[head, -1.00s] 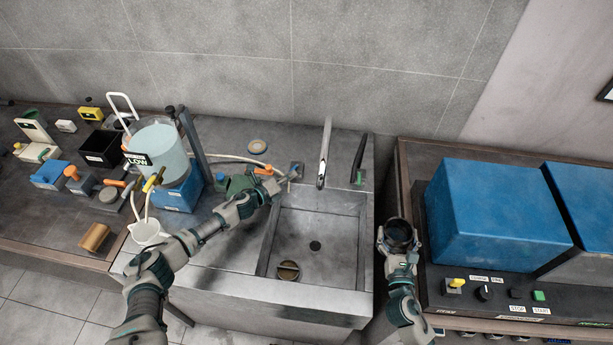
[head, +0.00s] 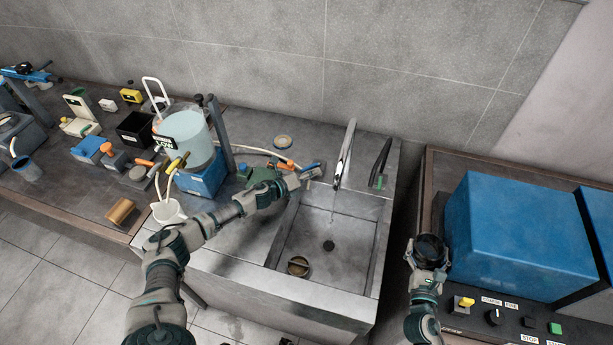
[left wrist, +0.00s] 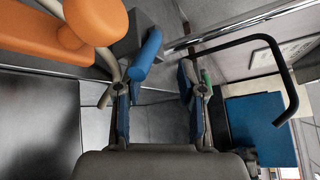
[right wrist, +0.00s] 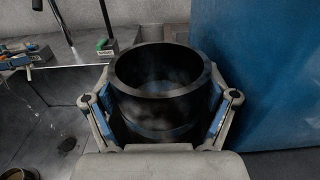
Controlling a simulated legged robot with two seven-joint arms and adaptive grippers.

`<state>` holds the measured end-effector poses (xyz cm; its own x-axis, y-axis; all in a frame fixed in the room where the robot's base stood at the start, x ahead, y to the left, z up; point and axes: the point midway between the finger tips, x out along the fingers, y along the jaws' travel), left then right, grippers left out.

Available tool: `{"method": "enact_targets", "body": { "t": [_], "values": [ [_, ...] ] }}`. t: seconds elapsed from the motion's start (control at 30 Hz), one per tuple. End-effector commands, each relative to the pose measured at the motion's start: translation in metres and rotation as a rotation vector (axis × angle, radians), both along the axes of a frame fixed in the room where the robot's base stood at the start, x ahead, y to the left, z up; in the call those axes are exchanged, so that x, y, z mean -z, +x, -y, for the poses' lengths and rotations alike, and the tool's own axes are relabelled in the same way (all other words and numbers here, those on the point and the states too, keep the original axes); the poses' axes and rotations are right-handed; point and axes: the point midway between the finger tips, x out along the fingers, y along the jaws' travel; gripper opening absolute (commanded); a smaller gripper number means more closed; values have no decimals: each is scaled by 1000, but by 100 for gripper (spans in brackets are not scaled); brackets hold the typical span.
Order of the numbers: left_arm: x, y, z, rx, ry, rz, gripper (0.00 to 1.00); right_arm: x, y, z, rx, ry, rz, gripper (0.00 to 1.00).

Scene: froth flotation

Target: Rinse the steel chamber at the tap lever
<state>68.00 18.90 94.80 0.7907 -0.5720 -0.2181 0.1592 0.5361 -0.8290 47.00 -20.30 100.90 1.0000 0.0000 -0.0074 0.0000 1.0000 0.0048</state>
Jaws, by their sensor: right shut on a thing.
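The steel chamber (head: 430,250), a dark round open-topped vessel, is in my right gripper (head: 428,262), right of the sink. In the right wrist view the chamber (right wrist: 160,110) sits upright between both fingers. My left gripper (head: 306,174) is beside the tap lever at the sink's back left corner. In the left wrist view the left fingers (left wrist: 160,105) are apart with nothing between them, and the blue lever handle (left wrist: 146,56) is just beyond the left finger. The curved tap spout (head: 345,155) stands over the sink, with a faint thin streak, seemingly water, below it.
The sink basin (head: 320,250) holds a brass-coloured round piece (head: 298,266) and a drain. A black tap (head: 381,162) stands right of the spout. A blue box (head: 520,230) stands close right of the chamber. A clear tank (head: 186,138) and tubing are behind my left arm.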

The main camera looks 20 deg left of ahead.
Motion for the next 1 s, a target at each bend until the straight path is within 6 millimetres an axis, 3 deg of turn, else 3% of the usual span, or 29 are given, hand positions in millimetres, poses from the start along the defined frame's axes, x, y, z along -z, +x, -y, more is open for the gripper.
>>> {"method": "enact_targets", "body": {
  "t": [0.17,0.6,1.0],
  "values": [
    [-3,-16,-15,-2,-1,-2,39,-3,0,-2,1,-2,5,15],
    [-20,-81,-58,-2,3,-5,39,-2,1,1,0,1,5,15],
    [-23,-92,-67,-3,3,-3,39,-2,1,-1,0,0,5,15]
  ]
}}
